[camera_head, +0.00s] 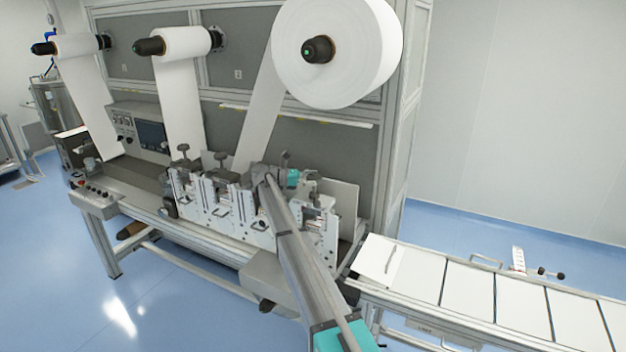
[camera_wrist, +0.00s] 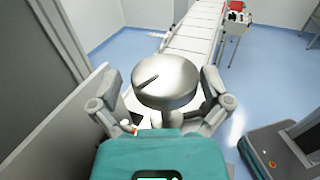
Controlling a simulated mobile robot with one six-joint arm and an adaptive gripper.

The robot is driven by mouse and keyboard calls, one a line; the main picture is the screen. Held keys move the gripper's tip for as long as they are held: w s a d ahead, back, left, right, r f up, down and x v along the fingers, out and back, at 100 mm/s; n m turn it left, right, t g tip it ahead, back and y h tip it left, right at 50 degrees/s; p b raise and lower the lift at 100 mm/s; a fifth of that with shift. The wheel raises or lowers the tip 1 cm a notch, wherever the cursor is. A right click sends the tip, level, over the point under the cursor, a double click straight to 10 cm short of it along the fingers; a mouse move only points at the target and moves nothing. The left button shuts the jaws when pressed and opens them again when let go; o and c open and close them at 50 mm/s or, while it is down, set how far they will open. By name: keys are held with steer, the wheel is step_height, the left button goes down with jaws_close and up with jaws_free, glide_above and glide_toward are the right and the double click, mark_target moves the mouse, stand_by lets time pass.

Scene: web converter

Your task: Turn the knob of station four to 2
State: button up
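A round silver-grey knob (camera_wrist: 166,84) with a dark pointer line on its top fills the middle of the wrist view. The line lies on the left part of the top, slanting slightly. No number scale is readable. My gripper (camera_wrist: 162,88) has one finger on each side of the knob, left and right, with a narrow gap at the left; contact at the right cannot be told. In the head view my gripper (camera_head: 306,180) is at the right end of the row of stations (camera_head: 222,205). The arm hides part of the row there.
A grey upright panel (camera_wrist: 65,115) stands close on the left of my gripper in the wrist view. Dark knobs (camera_head: 183,149) top the stations further left. A conveyor (camera_head: 470,285) with white sheets runs off to the right. Large white rolls (camera_head: 345,50) hang above.

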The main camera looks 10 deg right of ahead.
steer(key=shift+s, duration=0.1)
steer(key=shift+s+d+r+t+p, duration=0.1)
steer(key=shift+d+r+t+p, duration=0.15)
steer(key=shift+r+p, duration=0.3)
steer(key=r+n+t+p, duration=0.1)
steer(key=d+r+n+t+p, duration=0.1)
steer(key=r, duration=0.1)
steer(key=r+n+t+h+p, duration=0.1)
steer(key=shift+d+r+p, duration=0.3)
steer(key=shift+d+r, duration=0.05)
steer(key=shift+r, duration=0.05)
steer(key=d+n+t, duration=0.1)
steer(key=n+t, duration=0.3)
steer(key=t, duration=0.1)
steer(key=n+t+y+b, duration=0.5)
steer(key=n+t+y, duration=0.6)
steer(key=t+y, duration=0.25)
glide_toward(320, 176)
steer(key=s+a, duration=0.3)
steer(key=s, duration=0.1)
steer(key=shift+w+d+f+g+y, duration=0.1)
steer(key=shift+g+y, duration=0.2)
steer(key=shift+y, duration=0.05)
